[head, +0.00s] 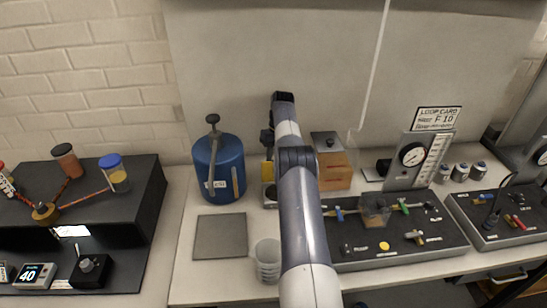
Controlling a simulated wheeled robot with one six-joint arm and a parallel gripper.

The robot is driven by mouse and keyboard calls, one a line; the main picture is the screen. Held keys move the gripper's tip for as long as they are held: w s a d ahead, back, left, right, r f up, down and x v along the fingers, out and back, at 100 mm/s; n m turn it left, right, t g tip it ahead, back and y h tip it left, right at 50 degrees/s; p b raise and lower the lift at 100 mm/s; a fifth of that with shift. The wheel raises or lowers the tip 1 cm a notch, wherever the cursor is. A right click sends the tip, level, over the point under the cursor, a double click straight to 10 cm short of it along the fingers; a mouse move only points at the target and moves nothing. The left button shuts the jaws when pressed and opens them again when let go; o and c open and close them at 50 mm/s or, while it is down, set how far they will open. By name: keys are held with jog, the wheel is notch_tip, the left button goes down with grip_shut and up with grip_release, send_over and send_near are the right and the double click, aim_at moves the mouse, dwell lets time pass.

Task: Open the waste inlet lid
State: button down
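No label in the head view marks the waste inlet lid, so I cannot tell for sure which part it is. An orange-brown box (338,182) stands at the back of the bench, just right of my arm. It has a grey top (325,137) with a small dark knob, which looks down. My arm rises through the middle of the picture and bends at its far end. Dark parts show left of the arm, near a yellow-and-grey device partly hidden by it. My gripper's fingers cannot be made out.
A blue cylinder (219,170) with a black top handle stands left of my arm. A grey square plate (220,238) and a clear cup (267,262) are in front. A valve panel (395,240) and gauge stand (407,165) are at right. A black rack (140,190) is at left.

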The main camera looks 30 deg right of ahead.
jog(key=shift+s+d+f, duration=0.2)
jog(key=shift+s+f, duration=0.2)
jog(key=shift+f, duration=0.05)
jog(key=c, duration=1.3)
grip_release()
jog(key=shift+d+r, duration=0.1)
jog(key=shift+d, duration=0.05)
jog(key=shift+o, duration=0.7)
jog(key=shift+w+r, duration=0.1)
jog(key=shift+r, duration=0.05)
jog(key=shift+w+r, duration=0.1)
jog(key=shift+a+r+t, duration=0.15)
jog(key=shift+a+t, duration=0.1)
jog(key=shift+t, duration=0.05)
jog(key=shift+s+a, duration=0.1)
jog(key=shift+s, duration=0.15)
